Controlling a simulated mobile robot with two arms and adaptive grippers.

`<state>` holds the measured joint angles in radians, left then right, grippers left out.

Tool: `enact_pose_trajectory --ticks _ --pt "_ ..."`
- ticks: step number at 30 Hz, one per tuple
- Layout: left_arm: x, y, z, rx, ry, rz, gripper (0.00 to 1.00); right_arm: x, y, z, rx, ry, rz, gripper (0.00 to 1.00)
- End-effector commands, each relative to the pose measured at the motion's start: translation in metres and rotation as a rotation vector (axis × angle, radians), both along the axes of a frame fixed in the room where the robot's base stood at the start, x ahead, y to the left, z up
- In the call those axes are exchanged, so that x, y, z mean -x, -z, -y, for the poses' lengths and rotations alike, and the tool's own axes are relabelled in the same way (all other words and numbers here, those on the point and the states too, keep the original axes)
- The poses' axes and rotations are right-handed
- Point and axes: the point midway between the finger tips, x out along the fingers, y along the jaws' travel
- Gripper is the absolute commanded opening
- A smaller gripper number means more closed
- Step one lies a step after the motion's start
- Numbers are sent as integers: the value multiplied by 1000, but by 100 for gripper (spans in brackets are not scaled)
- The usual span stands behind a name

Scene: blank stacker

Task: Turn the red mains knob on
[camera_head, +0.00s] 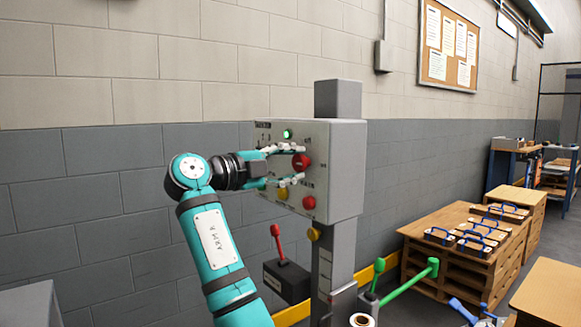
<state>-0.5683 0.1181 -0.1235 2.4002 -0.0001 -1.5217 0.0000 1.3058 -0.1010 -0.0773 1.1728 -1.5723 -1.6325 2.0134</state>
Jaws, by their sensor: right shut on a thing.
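The red mains knob (301,161) sits on the front face of a grey control box (341,165) mounted on a post. My right gripper (293,165) reaches in from the left, with one finger above the knob and one below it. It is shut on the knob. The fingers and the angle hide part of the knob, and I cannot tell its turn position. A green lamp (287,134) glows near the top of the panel. My left gripper is out of view.
A red button (309,202) and a yellow button (282,193) sit lower on the panel. Below stand a red-handled lever (276,238) and a green lever (410,281). Wooden pallets (462,257) with blue-handled items stand to the right. A block wall is behind.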

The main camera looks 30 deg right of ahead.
Motion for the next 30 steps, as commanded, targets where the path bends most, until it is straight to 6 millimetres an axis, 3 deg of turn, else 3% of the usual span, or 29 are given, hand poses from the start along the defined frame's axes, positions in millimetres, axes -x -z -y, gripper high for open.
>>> enact_pose_trajectory --ticks 18,19,24,30 --pt "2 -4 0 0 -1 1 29 0 0 0 -3 1 40 6" --pt "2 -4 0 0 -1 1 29 0 0 0 -3 1 40 41" --pt "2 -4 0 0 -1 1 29 0 0 0 -3 1 39 61" --pt "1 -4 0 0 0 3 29 0 0 0 -3 0 38 61"
